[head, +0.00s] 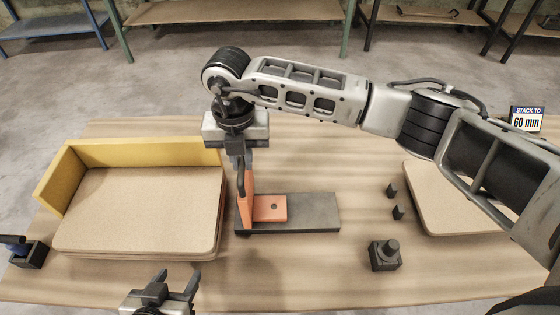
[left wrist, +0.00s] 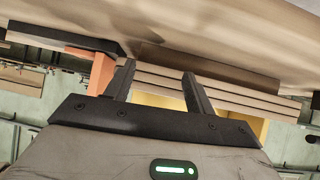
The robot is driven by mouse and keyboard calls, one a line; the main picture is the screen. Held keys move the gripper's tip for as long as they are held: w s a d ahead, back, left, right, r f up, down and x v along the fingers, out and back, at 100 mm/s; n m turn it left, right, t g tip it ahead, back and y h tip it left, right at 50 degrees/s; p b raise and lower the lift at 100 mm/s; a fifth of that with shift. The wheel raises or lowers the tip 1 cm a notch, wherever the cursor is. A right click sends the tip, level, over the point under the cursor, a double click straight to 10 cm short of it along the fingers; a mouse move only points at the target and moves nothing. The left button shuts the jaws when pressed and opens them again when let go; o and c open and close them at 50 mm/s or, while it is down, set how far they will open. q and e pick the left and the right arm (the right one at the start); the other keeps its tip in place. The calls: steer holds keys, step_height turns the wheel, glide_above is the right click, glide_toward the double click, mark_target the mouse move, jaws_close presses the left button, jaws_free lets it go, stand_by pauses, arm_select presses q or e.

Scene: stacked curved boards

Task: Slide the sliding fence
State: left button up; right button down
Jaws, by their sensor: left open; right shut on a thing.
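The orange sliding fence (head: 270,208) has a flat foot with a dark hole and an upright plate at its left end. It sits on a dark grey base (head: 317,213) in the table's middle. My right gripper (head: 241,185) reaches down from above and is shut on the fence's upright part; its fingertips are partly hidden. My left gripper (head: 175,278) is open and empty at the front edge, in front of the board stack and apart from the fence. In the left wrist view its fingers (left wrist: 158,72) are spread, with the fence (left wrist: 101,73) and base (left wrist: 65,37) beyond.
Stacked tan boards (head: 140,210) stand left of the fence against a yellow corner stop (head: 60,180). Another board (head: 450,205) lies at right. Small dark blocks (head: 398,212) and a dark knobbed block (head: 385,256) stand between. A sign (head: 527,119) reads "STACK TO 60 mm".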

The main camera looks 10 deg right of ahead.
arm_select(q)
steer(key=shift+d+f+b, duration=0.15)
steer(key=shift+f+b, duration=1)
steer(key=shift+f, duration=0.65)
arm_select(e)
steer(key=shift+w+a+f, duration=0.1)
steer(key=shift+w+a, duration=0.15)
steer(key=shift+a, duration=0.85)
steer(key=shift+w+a, duration=0.25)
steer(key=shift+a, duration=0.85)
steer(key=c, duration=1.4)
jaws_free()
steer(key=shift+c, duration=0.2)
arm_select(q)
steer(key=shift+s+r+p, duration=0.15)
steer(key=shift+r+p, duration=0.15)
steer(key=shift+p, duration=0.15)
step_height(320, 180, up, 4)
steer(key=p, duration=0.4)
steer(key=shift+s+f, duration=0.1)
steer(key=shift+s, duration=0.05)
arm_select(e)
step_height(320, 180, up, 7)
arm_select(q)
steer(key=shift+w, duration=0.2)
